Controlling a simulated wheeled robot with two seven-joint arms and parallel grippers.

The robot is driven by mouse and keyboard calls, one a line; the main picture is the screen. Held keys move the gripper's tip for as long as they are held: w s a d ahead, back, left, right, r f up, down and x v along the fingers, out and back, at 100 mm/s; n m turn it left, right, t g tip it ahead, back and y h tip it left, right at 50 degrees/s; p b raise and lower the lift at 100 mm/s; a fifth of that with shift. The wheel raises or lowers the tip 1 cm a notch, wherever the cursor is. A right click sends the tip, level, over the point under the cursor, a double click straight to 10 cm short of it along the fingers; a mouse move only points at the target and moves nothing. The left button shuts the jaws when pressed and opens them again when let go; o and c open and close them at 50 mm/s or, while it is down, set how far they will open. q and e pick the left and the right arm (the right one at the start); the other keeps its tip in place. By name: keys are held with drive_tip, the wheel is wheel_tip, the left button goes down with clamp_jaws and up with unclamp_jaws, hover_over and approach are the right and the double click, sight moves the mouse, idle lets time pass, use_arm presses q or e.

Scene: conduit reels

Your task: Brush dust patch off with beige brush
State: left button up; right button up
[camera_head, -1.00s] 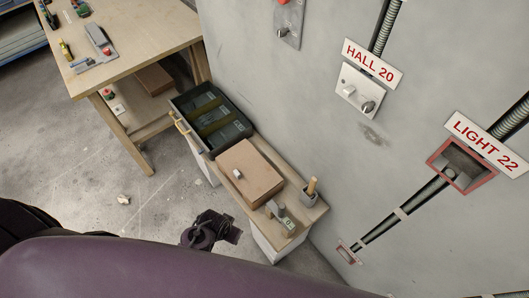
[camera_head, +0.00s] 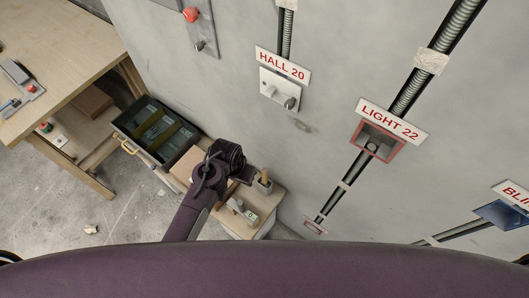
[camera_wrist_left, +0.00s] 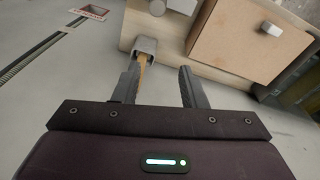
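The beige brush (camera_head: 264,176) stands handle-up in a small grey cup (camera_head: 265,187) on the low cabinet by the wall. In the left wrist view, its beige handle (camera_wrist_left: 142,68) sticks out of the cup (camera_wrist_left: 146,46) towards my fingers. My left gripper (camera_head: 243,171) is just left of the cup in the head view. Its fingers (camera_wrist_left: 160,88) are open in the wrist view; the handle tip is close to the left finger, and contact cannot be told. The dust patch is likely the dark smudge (camera_head: 303,125) on the wall below the HALL 20 switch. My right gripper is out of view.
The cabinet top (camera_head: 268,205) also bears a grey block with a pale label (camera_head: 236,204) and a brown box (camera_wrist_left: 250,40). A dark crate (camera_head: 155,130) stands farther left, near the wooden workbench (camera_head: 60,60). Conduits and a red-framed box (camera_head: 377,143) are on the wall.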

sight(265, 169)
use_arm(q)
drive_tip(key=w+d+m, duration=0.1)
drive_tip(key=w+d, duration=0.1)
drive_tip(key=w+d+r+p, duration=0.1)
drive_tip(key=w+d, duration=0.1)
drive_tip(key=w+d+r+m+g+y, duration=0.1)
drive_tip(key=w+d, duration=0.1)
drive_tip(key=d, duration=0.1)
drive_tip(key=shift+r+m, duration=0.15)
drive_tip(key=shift+m, duration=0.15)
drive_tip(key=shift+w+d, duration=0.2)
drive_tip(key=shift+d, duration=0.05)
drive_tip(key=shift+s+f+b, duration=0.1)
drive_tip(key=shift+f+b, duration=0.55)
drive_tip(key=shift+f, duration=0.05)
wheel_tip(265, 169, down, 5)
drive_tip(key=b, duration=0.4)
drive_tip(key=shift+r+b, duration=0.15)
drive_tip(key=shift+b, duration=0.25)
drive_tip(key=shift+f+b, duration=0.65)
drive_tip(key=shift+f, duration=0.7)
drive_tip(key=shift+c, duration=0.2)
clamp_jaws()
drive_tip(key=shift+r+p, duration=1)
drive_tip(key=shift+p, duration=0.15)
